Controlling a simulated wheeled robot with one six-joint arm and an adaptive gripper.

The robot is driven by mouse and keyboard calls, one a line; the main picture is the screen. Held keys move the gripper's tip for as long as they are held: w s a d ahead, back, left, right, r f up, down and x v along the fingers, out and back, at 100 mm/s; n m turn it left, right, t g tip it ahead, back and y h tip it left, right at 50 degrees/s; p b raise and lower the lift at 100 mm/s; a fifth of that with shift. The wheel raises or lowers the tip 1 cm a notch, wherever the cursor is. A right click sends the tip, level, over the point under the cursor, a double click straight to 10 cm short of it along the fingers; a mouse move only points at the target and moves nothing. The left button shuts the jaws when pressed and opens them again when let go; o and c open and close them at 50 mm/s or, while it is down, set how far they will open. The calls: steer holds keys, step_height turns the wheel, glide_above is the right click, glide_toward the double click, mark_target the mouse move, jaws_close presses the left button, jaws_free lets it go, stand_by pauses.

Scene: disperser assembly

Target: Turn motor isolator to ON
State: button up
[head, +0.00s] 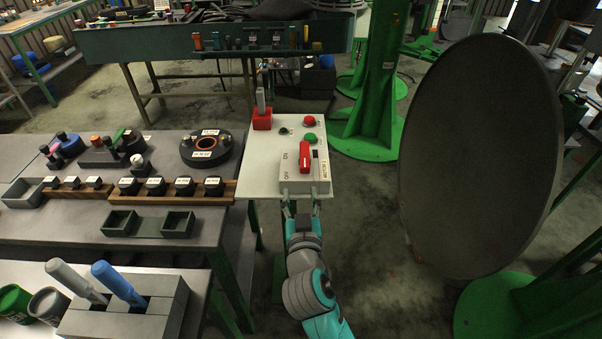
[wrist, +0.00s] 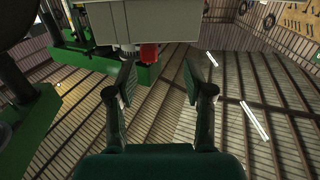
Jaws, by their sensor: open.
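The motor isolator is a light grey box (head: 306,184) with a red handle (head: 305,158) on top, at the near end of a pale control panel in the head view. OFF and ON marks are beside the handle; which one it points to is not clear. My gripper (head: 302,205) is at the near edge of the box, its tips partly hard to make out. In the wrist view my gripper (wrist: 160,80) is open with nothing between the fingers. A grey box edge (wrist: 160,22) and a red part (wrist: 148,53) show beyond the fingertips.
The panel (head: 262,152) also carries a red button (head: 309,121), a green button (head: 310,138) and a red block (head: 262,121). A workbench (head: 75,220) with labelled parts is to the left. A large dark disc (head: 480,160) stands to the right.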

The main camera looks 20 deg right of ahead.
mark_target(305, 168)
steer(key=shift+w+d+r+m+h, duration=0.5)
steer(key=shift+w+d+r, duration=0.4)
steer(key=shift+r, duration=0.15)
steer(key=shift+w+d, duration=0.2)
steer(key=shift+w, duration=0.05)
steer(key=x, duration=1)
jaws_close()
